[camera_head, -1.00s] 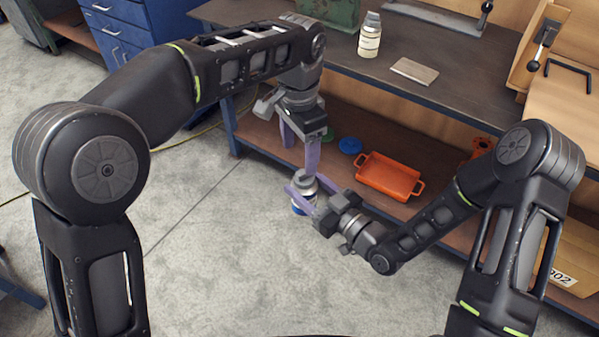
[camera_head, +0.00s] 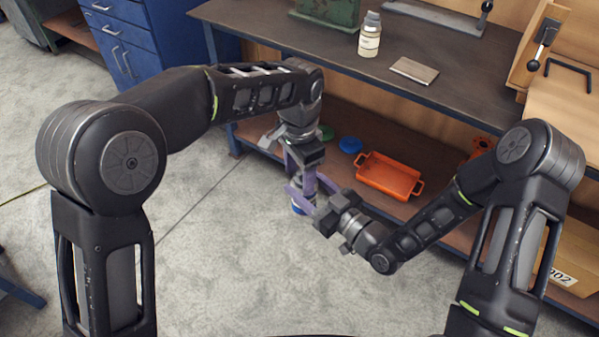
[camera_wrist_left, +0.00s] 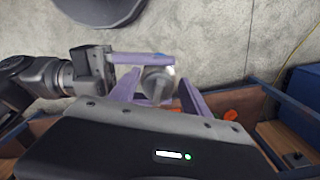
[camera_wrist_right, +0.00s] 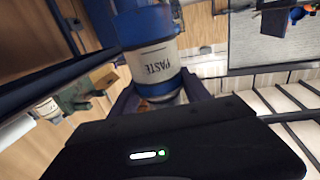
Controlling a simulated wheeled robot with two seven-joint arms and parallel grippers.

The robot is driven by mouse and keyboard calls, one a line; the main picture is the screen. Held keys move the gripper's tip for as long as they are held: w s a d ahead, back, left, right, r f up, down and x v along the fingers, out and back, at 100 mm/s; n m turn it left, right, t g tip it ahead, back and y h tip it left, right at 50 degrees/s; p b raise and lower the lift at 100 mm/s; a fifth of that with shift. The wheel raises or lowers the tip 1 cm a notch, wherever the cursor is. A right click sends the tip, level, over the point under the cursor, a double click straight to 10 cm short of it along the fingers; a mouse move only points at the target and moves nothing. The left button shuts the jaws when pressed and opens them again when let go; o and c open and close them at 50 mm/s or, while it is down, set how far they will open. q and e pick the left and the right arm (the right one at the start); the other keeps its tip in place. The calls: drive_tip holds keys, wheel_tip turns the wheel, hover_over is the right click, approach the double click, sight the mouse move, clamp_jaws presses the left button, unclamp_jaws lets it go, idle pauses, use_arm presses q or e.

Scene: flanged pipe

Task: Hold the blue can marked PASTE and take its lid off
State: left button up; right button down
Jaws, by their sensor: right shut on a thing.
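The blue can marked PASTE (camera_head: 298,209) is in the jaws of my right gripper (camera_head: 306,194), held above the floor in front of the bench. The right wrist view shows its cream label (camera_wrist_right: 153,65), with the word upside down, between blue bands. My left gripper (camera_head: 303,178) points down from above, over the can's top. In the left wrist view, its purple fingers appear apart, on either side of the grey lid (camera_wrist_left: 158,81). I cannot tell whether they touch it. In the head view the fingers hide the lid and most of the can.
A bench (camera_head: 460,108) stands behind, with a cream bottle (camera_head: 370,36) and a flat plate (camera_head: 414,70) on top. On its lower shelf are an orange tray (camera_head: 388,178) and a blue disc (camera_head: 350,145). The floor in front is clear.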

sight(300, 173)
use_arm(q)
clamp_jaws()
idle(0.4)
drive_tip(key=shift+r, duration=0.2)
idle(0.8)
drive_tip(key=shift+r, duration=0.95)
drive_tip(key=shift+r, duration=2)
